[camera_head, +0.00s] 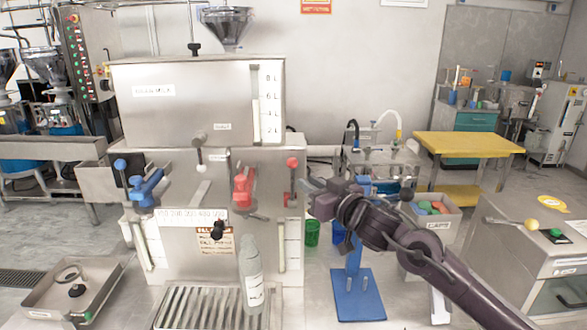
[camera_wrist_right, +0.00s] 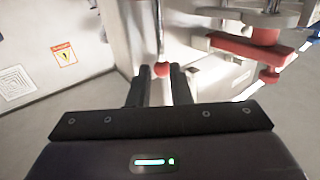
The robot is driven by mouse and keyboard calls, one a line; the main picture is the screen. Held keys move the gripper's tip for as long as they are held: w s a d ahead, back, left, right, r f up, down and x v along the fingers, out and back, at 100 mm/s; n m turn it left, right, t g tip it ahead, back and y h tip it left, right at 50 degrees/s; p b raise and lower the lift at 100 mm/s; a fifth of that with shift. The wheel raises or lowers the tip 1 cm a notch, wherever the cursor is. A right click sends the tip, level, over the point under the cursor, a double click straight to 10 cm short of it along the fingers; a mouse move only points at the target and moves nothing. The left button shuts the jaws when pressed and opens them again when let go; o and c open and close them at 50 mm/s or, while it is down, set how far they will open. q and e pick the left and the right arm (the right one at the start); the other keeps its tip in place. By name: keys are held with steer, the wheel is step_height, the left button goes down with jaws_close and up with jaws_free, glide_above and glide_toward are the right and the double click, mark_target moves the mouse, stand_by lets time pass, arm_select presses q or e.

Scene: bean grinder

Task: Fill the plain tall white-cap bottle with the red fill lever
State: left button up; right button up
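A tall, narrow, clear-grey bottle (camera_head: 251,276) with a white label stands upright on the slatted drip tray (camera_head: 172,318), below the red valve (camera_head: 243,188) on the steel machine's front. No cap shows clearly on it. To the valve's right is a lever with a red ball knob (camera_head: 292,163). My right gripper (camera_head: 312,193) is just right of and below this knob. In the right wrist view, its two fingers (camera_wrist_right: 159,76) are apart, with a red ball (camera_wrist_right: 162,70) at the gap between their tips; contact cannot be told. My left gripper is not in view.
A blue valve (camera_head: 146,188) and blue-knobbed lever (camera_head: 121,165) are on the machine's left. A blue stand (camera_head: 358,298) is below my right arm. A bin of coloured caps (camera_head: 432,212) stands behind it. A steel tray (camera_head: 75,290) is at left.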

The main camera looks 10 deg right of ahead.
mark_target(293, 173)
steer(key=x, duration=0.2)
steer(key=p+x, duration=0.1)
steer(key=x, duration=0.2)
steer(key=shift+a+r+p, duration=0.15)
steer(key=shift+r+p, duration=0.05)
steer(key=shift+p, duration=0.1)
steer(key=shift+w+a+f, duration=0.1)
steer(key=shift+w, duration=0.25)
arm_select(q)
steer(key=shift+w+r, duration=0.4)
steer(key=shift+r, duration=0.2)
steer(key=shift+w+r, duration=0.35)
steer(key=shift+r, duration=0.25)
arm_select(e)
steer(key=shift+w, duration=0.1)
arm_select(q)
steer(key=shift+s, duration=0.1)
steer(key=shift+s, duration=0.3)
arm_select(e)
jaws_close()
